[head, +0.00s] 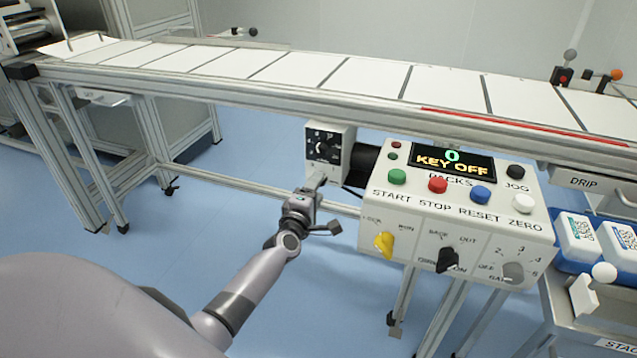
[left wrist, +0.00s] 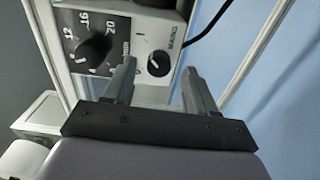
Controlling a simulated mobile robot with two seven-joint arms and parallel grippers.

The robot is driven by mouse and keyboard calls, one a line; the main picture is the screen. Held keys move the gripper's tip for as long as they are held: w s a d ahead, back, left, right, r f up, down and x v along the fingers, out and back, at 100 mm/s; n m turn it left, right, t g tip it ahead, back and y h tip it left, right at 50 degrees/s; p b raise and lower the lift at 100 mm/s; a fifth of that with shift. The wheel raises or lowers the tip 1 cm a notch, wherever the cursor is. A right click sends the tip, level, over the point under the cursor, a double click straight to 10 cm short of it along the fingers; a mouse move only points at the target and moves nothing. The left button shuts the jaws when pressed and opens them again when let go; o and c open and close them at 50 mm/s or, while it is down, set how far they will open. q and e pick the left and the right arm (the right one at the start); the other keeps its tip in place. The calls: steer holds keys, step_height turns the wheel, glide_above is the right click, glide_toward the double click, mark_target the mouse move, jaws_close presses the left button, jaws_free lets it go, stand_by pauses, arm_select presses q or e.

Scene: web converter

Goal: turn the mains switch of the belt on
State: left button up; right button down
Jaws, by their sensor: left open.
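The mains switch (left wrist: 159,64) is a small round black knob with a pale mark, beside the word MAINS on a white box (head: 341,136) under the belt. In the left wrist view it shows between the fingertips of my left gripper (left wrist: 158,68), which is open. The gripper does not visibly grip the knob; I cannot tell if a finger touches it. In the head view my left gripper (head: 318,183) is at the lower part of the box and hides the switch. The larger black dial (head: 323,146) with numbers sits above the switch. My right gripper is not in view.
The control panel (head: 547,232) stands right of the box; its display (head: 452,162) reads "KEY OFF". It has coloured buttons and a yellow key switch (head: 384,243). The belt (head: 300,68) runs above. A black cable (left wrist: 208,25) leaves the box. Blue floor is clear below.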

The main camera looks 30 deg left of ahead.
arm_select(q)
steer(key=p+v, duration=0.1)
steer(key=v, duration=0.3)
steer(key=shift+s, duration=0.25)
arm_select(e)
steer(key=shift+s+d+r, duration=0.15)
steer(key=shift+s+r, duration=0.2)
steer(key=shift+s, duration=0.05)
arm_select(q)
steer(key=s+d+f+m+g+h, duration=0.3)
steer(key=s+d+f+m+g, duration=0.15)
steer(key=s+d+m, duration=0.65)
steer(key=s+d+f+m+g+h, duration=0.4)
steer(key=s+d+m, duration=0.3)
steer(key=s+m, duration=0.7)
step_height(320, 180, up, 13)
steer(key=s+a+n+t+p, duration=0.1)
steer(key=s+n+p, duration=0.1)
steer(key=p, duration=1.4)
steer(key=shift+a+y, duration=0.2)
steer(key=shift+y, duration=0.2)
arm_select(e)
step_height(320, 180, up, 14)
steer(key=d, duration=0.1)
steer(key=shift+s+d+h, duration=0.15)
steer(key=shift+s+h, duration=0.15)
arm_select(q)
steer(key=shift+f, duration=0.2)
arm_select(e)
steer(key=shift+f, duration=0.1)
